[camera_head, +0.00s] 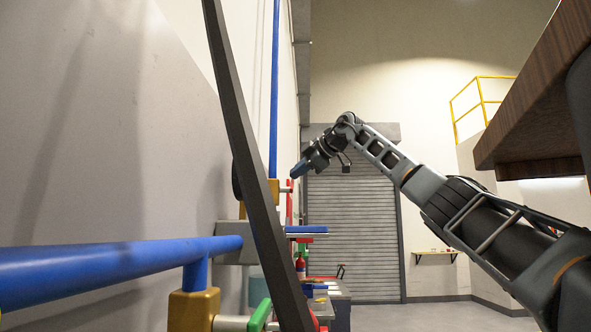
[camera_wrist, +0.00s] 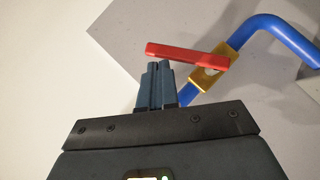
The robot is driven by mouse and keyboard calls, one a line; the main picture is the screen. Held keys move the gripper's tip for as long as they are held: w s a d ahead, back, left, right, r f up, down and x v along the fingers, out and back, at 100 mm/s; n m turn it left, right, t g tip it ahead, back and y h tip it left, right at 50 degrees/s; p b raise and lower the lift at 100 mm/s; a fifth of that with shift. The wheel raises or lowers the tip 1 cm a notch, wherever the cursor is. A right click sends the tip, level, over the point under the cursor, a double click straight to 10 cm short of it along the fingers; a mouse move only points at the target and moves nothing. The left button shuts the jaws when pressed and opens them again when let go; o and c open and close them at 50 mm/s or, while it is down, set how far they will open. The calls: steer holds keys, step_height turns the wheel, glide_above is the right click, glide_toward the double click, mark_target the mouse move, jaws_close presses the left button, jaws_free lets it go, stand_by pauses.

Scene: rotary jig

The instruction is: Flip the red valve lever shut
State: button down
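The red valve lever (camera_wrist: 187,57) is a straight red bar in the wrist view. One end sits on a yellow valve body (camera_wrist: 213,72) on a blue pipe (camera_wrist: 285,35), and its free end lies just beyond my fingertips. My gripper (camera_wrist: 157,67) has its two blue-grey fingers together, with nothing visible between them. The tips are very close to the lever; I cannot tell if they touch. In the head view my gripper (camera_head: 296,171) is at the wall beside the upright blue pipe (camera_head: 274,90). A red lever (camera_head: 289,208) hangs down below it there.
A dark slanted bar (camera_head: 247,150) crosses the head view. A blue horizontal pipe (camera_head: 110,270) and a green lever (camera_head: 260,315) on a yellow body (camera_head: 193,311) are nearer. A brown tabletop (camera_head: 535,90) overhangs at right. Space before the shutter (camera_head: 352,240) looks open.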

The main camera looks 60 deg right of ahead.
steer(key=shift+w+d+f, duration=0.25)
steer(key=shift+d+f, duration=0.2)
steer(key=shift+d, duration=0.2)
steer(key=shift+r, duration=0.1)
steer(key=shift+r+p, duration=0.6)
steer(key=shift+r, duration=0.1)
steer(key=shift+s+r, duration=0.1)
